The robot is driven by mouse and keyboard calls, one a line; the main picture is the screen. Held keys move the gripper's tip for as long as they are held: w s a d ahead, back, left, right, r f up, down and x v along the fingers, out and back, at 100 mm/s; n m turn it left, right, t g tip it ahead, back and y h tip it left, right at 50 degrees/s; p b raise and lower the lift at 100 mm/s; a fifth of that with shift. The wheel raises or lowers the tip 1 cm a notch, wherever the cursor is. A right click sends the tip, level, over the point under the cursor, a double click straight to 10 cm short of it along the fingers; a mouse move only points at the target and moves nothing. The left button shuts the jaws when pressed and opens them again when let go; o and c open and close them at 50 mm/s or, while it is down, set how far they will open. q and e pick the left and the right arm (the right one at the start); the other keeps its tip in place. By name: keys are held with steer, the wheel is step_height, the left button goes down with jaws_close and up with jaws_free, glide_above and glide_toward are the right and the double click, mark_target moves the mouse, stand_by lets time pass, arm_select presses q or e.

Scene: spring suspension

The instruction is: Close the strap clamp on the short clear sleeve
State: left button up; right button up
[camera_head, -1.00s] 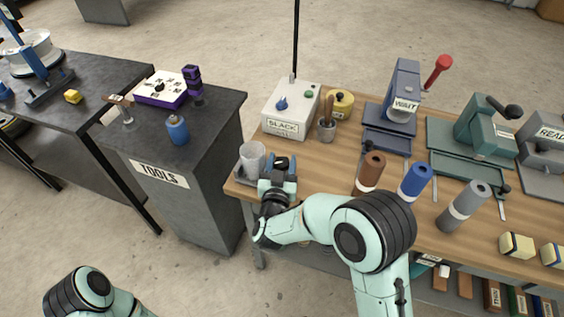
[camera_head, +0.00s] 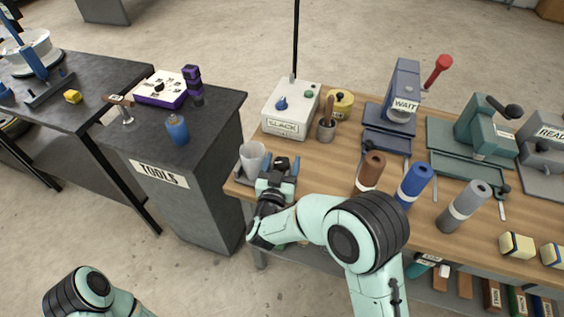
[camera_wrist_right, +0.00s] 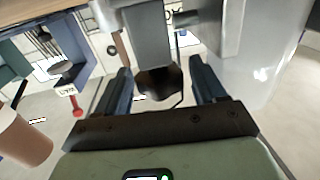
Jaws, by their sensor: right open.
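The short clear sleeve (camera_head: 252,157) stands upright at the left front corner of the wooden bench. In the right wrist view a large translucent grey cylinder (camera_wrist_right: 242,55) at the right looks like this sleeve. My right gripper (camera_head: 281,165) is just right of the sleeve, its fingers open. In the right wrist view the open gripper (camera_wrist_right: 161,84) has a grey bar (camera_wrist_right: 148,38) with a dark end between and beyond its fingers. The bar seems to be part of the strap clamp; its strap is not clear. My left gripper is out of view.
A white SLACK box (camera_head: 291,108), a yellow round can (camera_head: 341,103) and a cup of tools (camera_head: 326,129) stand behind my gripper. The grey TOOLS cabinet (camera_head: 190,190) is left, across a gap.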

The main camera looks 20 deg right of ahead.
steer(key=v, duration=1.3)
steer(key=shift+s, duration=0.15)
